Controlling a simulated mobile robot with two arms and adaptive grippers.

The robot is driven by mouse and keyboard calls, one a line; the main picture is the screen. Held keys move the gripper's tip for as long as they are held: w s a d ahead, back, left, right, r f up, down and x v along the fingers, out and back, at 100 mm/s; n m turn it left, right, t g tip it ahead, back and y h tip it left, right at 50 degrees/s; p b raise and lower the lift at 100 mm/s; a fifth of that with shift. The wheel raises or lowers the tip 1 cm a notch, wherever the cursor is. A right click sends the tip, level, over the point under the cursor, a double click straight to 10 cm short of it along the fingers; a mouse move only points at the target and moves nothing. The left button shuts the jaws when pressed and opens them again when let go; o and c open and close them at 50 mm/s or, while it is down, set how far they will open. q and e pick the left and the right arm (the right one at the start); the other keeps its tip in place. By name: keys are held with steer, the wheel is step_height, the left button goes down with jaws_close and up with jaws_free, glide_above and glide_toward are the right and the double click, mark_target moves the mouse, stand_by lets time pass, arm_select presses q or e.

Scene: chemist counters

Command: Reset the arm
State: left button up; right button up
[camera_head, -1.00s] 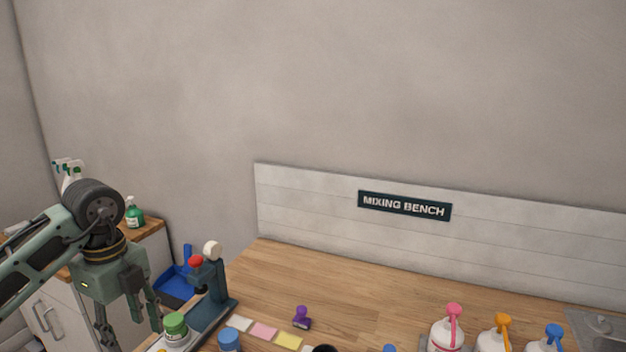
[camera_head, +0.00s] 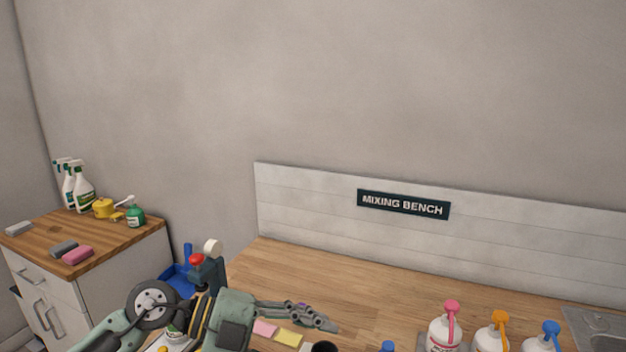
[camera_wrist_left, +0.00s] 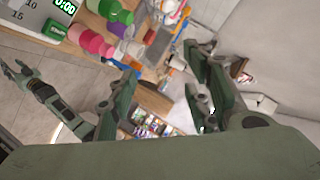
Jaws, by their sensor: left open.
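My left gripper (camera_head: 328,322) is low in the head view, turned sideways with its fingers pointing right over the mixing bench (camera_head: 350,275). It is open. In the left wrist view its two green fingers stand apart with nothing between them (camera_wrist_left: 160,78). My left arm hides part of the bench's left end, where the dark stand with a red knob (camera_head: 197,260) shows behind it. What looks like my right arm (camera_wrist_left: 58,103) shows small at the left of the wrist view; its fingers are too small to judge.
Pump bottles (camera_head: 445,333) stand at the front right beside a sink (camera_head: 600,325). A side cabinet (camera_head: 95,245) holds spray bottles. The bench's back middle is clear.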

arm_select(q)
steer(key=d+r+n+t+h, duration=0.2)
steer(key=d+r+t+h, duration=0.1)
steer(key=r+h, duration=0.3)
steer(key=w+a+r+n+t+y, duration=0.4)
steer(key=a+n+t, duration=0.3)
steer(key=n+t, duration=0.5)
steer(key=a+f+n+t+y, duration=0.1)
steer(key=a+f+n+y, duration=1.2)
steer(key=f+y, duration=0.3)
steer(key=s+a+f+n+g, duration=0.1)
steer(key=s+a+f+g, duration=0.15)
steer(key=s+f, duration=0.35)
steer(key=s+a+f+g, duration=0.1)
steer(key=s+f+g, duration=0.3)
steer(key=f, duration=0.4)
steer(key=s+f+g, duration=0.3)
steer(key=s+f, duration=0.1)
steer(key=s, duration=0.4)
steer(key=s+f+g, duration=0.4)
steer(key=s, duration=0.4)
step_height(320, 180, down, 27)
steer(key=s+m+g, duration=0.1)
steer(key=s, duration=0.1)
steer(key=s+a+f+g, duration=0.1)
steer(key=s+a+f, duration=0.1)
steer(key=s+f, duration=1.3)
steer(key=shift+s+a+f, duration=0.15)
steer(key=shift+s+f, duration=0.1)
steer(key=shift+s, duration=0.6)
